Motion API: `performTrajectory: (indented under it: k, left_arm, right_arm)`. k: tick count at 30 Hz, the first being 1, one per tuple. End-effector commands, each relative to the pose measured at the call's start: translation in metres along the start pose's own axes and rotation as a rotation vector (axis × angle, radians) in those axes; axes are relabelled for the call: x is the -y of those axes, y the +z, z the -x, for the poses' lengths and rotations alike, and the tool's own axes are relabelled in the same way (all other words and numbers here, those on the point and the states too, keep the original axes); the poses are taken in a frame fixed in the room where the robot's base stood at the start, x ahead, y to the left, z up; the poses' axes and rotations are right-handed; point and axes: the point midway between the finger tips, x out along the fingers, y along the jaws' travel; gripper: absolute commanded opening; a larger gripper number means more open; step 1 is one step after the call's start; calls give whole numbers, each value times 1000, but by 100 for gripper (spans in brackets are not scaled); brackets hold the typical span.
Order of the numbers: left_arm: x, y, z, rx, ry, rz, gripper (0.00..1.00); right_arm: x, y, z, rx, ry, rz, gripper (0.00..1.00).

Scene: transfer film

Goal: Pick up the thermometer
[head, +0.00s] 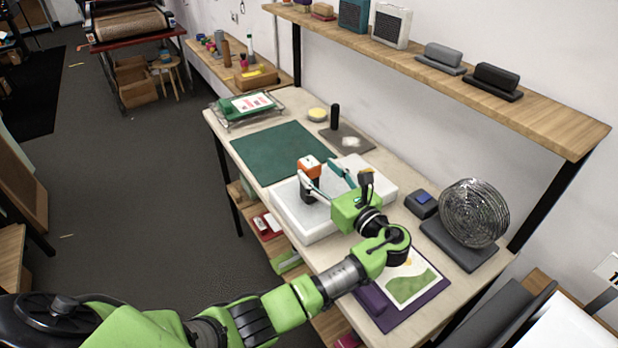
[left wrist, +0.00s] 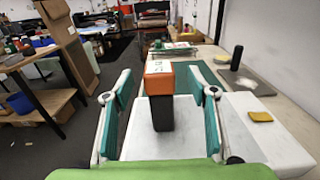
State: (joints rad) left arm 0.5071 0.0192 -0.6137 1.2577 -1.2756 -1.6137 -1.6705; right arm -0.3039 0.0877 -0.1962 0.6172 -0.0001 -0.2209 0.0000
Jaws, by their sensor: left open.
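The thermometer (head: 308,167), as I take it, is an upright block with an orange and white top and a dark lower body. It stands on a white slab (head: 299,223) on the workbench. In the left wrist view the thermometer (left wrist: 159,100) is between the two teal-padded fingers, with a visible gap on each side. My left gripper (head: 326,179) is open and reaches over the slab from the front right. The left gripper (left wrist: 158,98) holds nothing. My right gripper is not in view.
A green mat (head: 283,152) lies behind the slab. A dark pad with a black cylinder (head: 334,116) stands at the back right. A picture sheet (head: 411,278) lies in front, under my arm.

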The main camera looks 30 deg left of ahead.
Motion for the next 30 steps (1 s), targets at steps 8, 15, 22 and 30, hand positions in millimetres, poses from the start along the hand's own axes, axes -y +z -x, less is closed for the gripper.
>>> performTrajectory:
  k: [8,15,22,30]
  left_arm:
    - [-2,2,-40,1,3,-2,53]
    - [-2,-1,-51,0,0,0,53]
    - [-2,-1,-50,0,1,0,24]
    - [-2,0,-50,1,1,1,0]
  right_arm:
    - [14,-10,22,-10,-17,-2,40]
    - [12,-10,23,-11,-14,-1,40]
    - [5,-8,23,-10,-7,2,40]
    - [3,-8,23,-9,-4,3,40]
